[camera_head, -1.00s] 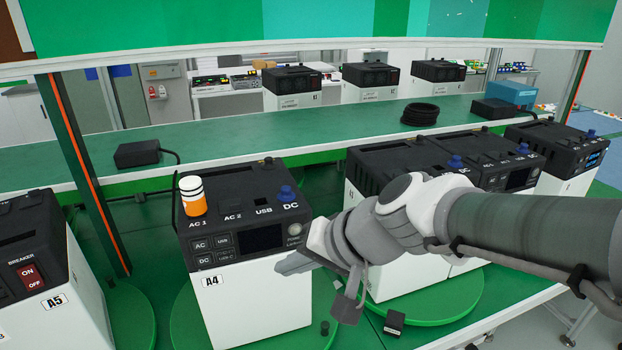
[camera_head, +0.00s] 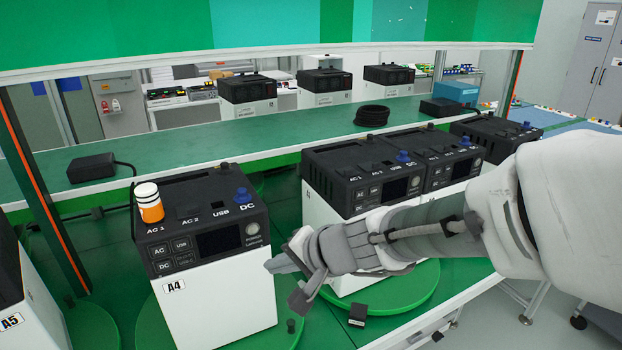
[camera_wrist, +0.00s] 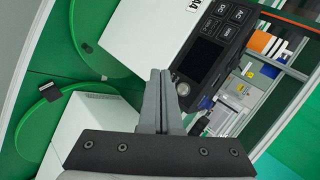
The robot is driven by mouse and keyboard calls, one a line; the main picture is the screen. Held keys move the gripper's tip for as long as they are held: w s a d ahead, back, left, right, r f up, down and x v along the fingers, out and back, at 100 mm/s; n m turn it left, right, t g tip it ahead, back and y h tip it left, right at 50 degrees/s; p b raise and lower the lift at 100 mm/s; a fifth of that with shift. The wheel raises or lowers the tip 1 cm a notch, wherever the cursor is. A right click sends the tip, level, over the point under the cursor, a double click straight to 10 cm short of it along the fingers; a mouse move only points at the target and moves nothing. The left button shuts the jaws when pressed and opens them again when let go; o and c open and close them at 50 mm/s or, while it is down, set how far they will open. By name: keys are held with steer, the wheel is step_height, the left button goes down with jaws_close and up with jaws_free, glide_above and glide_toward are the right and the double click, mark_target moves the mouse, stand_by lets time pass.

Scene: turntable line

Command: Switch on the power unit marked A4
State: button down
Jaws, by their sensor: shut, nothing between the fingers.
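The power unit marked A4 (camera_head: 212,305) is a white box with a black top and front panel. Its screen (camera_head: 220,242) is dark. A round grey power button (camera_head: 252,229) sits right of the screen, and it also shows in the wrist view (camera_wrist: 184,89) beside the fingers. An orange-and-white cylinder (camera_head: 150,205) stands at AC 1, and a blue knob (camera_head: 242,194) is by DC. My gripper (camera_head: 270,265) is shut and empty, below and right of the button near the unit's right front edge. The fingers also show in the wrist view (camera_wrist: 160,74); contact cannot be told.
Unit A5 (camera_head: 30,310) stands at the left edge. More units (camera_head: 365,180) stand close on the right, behind my arm. A small black block (camera_head: 357,315) lies low beside the green turntable (camera_head: 410,290). A green shelf (camera_head: 250,140) with a coiled cable (camera_head: 372,115) runs behind.

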mark_target(253, 229)
steer(key=shift+w+d+f, duration=0.15)
steer(key=shift+d+f, duration=0.1)
stand_by(0.3)
steer(key=w+a+p, duration=0.1)
steer(key=w+a, duration=0.3)
steer(key=w, duration=0.3)
steer(key=shift+w+a+p, duration=0.25)
steer(key=shift+w+p, duration=0.05)
steer(key=shift+w, duration=0.1)
stand_by(1.9)
steer(key=shift+w+a, duration=0.25)
